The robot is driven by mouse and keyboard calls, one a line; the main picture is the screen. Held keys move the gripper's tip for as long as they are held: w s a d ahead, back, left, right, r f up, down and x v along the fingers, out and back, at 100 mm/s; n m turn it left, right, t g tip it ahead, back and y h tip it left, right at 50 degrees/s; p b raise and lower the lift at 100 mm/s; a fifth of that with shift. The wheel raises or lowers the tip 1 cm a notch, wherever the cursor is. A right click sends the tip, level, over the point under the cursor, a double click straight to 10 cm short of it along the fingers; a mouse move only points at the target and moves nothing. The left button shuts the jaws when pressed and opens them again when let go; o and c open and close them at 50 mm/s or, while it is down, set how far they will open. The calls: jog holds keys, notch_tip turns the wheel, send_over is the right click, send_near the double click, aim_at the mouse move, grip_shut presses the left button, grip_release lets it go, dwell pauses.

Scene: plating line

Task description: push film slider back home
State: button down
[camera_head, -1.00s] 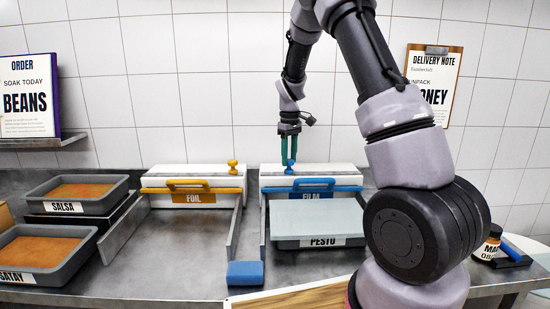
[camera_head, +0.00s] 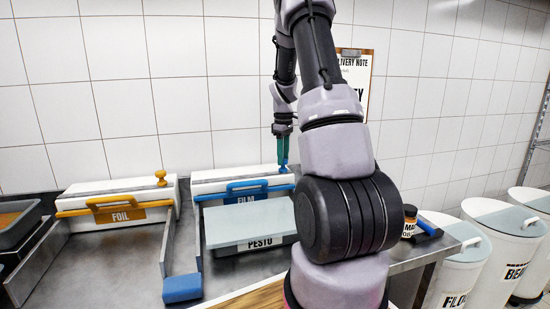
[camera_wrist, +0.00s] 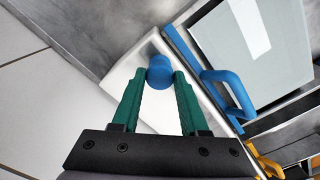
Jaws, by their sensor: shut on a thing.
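The film slider is a blue knob (camera_head: 284,172) on top of the white FILM dispenser (camera_head: 215,182), close to its right end. The dispenser has a blue front bar with a handle (camera_head: 247,190). My gripper (camera_head: 283,158) reaches down from above, with its green fingers at the knob. In the wrist view, the fingertips of my gripper (camera_wrist: 161,78) are closed on either side of the round blue knob (camera_wrist: 159,70). The knob's lower stem is mostly hidden.
The FOIL dispenser (camera_head: 120,196) with its yellow knob (camera_head: 161,177) stands to the left. A lidded PESTO tray (camera_head: 250,224) sits in front of the FILM dispenser. A blue block (camera_head: 182,288) lies at the divider's front. A jar (camera_head: 409,222) and several bins (camera_head: 452,267) are right.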

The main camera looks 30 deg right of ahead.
jog(key=shift+d+r, duration=0.1)
jog(key=shift+d, duration=0.2)
jog(key=shift+c, duration=2.2)
grip_release()
jog(key=shift+d, duration=0.1)
jog(key=shift+r, duration=0.2)
notch_tip(320, 180, up, 10)
jog(key=shift+r, duration=0.15)
